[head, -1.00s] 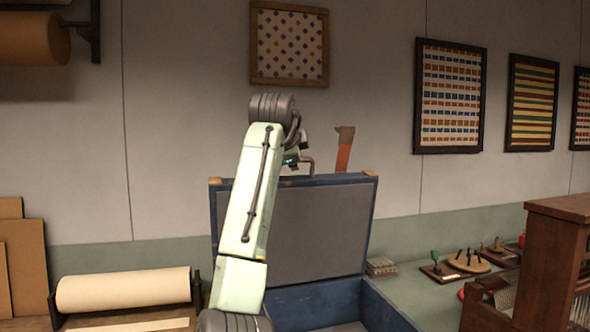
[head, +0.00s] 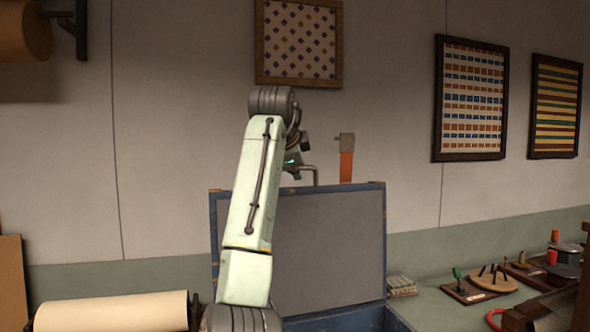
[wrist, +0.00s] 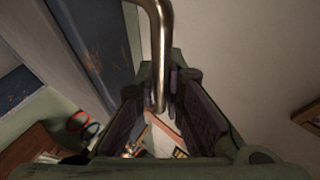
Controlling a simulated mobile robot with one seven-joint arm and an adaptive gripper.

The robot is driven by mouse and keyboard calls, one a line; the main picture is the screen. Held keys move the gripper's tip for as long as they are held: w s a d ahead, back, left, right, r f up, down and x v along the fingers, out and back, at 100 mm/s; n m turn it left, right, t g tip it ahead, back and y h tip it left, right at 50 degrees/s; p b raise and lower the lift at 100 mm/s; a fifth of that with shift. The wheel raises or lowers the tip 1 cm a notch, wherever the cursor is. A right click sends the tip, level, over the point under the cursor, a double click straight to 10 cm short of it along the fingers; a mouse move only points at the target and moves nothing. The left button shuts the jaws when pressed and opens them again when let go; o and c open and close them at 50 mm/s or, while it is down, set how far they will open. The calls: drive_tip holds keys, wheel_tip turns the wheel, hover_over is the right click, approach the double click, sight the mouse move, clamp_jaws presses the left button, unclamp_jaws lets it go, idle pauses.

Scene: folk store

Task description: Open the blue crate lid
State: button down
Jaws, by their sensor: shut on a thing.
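The blue crate (head: 372,320) has its lid (head: 330,250) raised, standing about upright with its grey inner face toward me. A bent metal handle (head: 314,170) shows above the lid's top edge. My gripper (wrist: 160,100) is beyond that edge, mostly hidden by my arm in the head view. In the wrist view its fingers are shut around the end of the metal handle (wrist: 160,50), and the worn blue outer face of the lid (wrist: 98,45) lies beside it. Most of the crate's inside is out of view.
A paper roll (head: 110,312) lies left of the crate. On the green counter to the right are a small stack (head: 401,286) and a round tool holder (head: 490,281). The wall is close behind.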

drive_tip(key=shift+f, duration=0.1)
drive_tip(key=c, duration=1.7)
unclamp_jaws()
drive_tip(key=shift+o, duration=0.2)
drive_tip(key=v, duration=1.2)
drive_tip(key=shift+d, duration=0.1)
